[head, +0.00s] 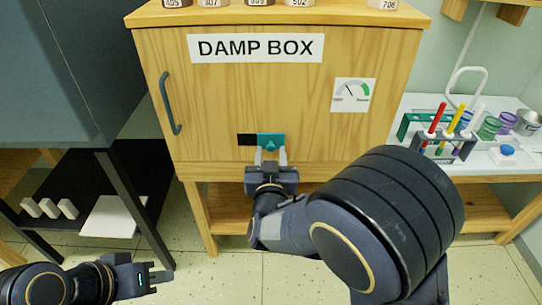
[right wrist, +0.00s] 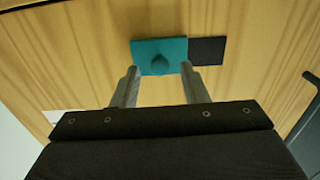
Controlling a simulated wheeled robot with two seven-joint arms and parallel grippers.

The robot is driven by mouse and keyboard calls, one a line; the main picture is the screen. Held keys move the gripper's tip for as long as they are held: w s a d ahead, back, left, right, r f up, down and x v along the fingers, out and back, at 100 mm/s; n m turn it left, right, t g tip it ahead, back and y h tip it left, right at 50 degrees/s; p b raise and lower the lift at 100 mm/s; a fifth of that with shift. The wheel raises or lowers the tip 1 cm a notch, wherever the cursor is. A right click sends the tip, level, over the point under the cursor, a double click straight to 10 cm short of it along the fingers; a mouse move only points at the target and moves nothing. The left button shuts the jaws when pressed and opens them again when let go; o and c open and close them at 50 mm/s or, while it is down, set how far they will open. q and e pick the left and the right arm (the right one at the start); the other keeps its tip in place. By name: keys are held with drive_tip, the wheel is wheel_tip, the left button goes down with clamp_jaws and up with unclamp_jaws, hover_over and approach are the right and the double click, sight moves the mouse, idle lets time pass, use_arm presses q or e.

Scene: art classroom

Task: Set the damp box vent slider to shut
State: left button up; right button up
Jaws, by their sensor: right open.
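The wooden damp box (head: 220,110) stands ahead, with a "DAMP BOX" label on its front. Low on the front is a teal vent slider (head: 271,139) with a dark vent opening (head: 246,140) beside it on the left. In the right wrist view the slider (right wrist: 160,57) has a small round knob, and the dark opening (right wrist: 208,51) is at its right. My right gripper (head: 270,157) is open at the slider, its fingers (right wrist: 160,80) on either side of the knob; contact cannot be told. My left gripper (head: 158,274) is low at the left, apart from the box; its jaw gap is unclear.
A dial gauge (head: 352,95) is on the box front at right, and a dark handle (head: 170,103) at left. Labelled jars (head: 299,3) stand on top. A dark shelf (head: 80,170) is at left.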

sight(247, 139)
drive_tip(key=shift+w, duration=0.45)
clamp_jaws()
drive_tip(key=shift+a, duration=0.1)
drive_tip(key=a+p, duration=0.1)
drive_tip(key=a, duration=0.4)
drive_tip(key=shift+a+r, duration=0.1)
drive_tip(key=shift+a, duration=0.3)
drive_tip(key=shift+s, duration=0.1)
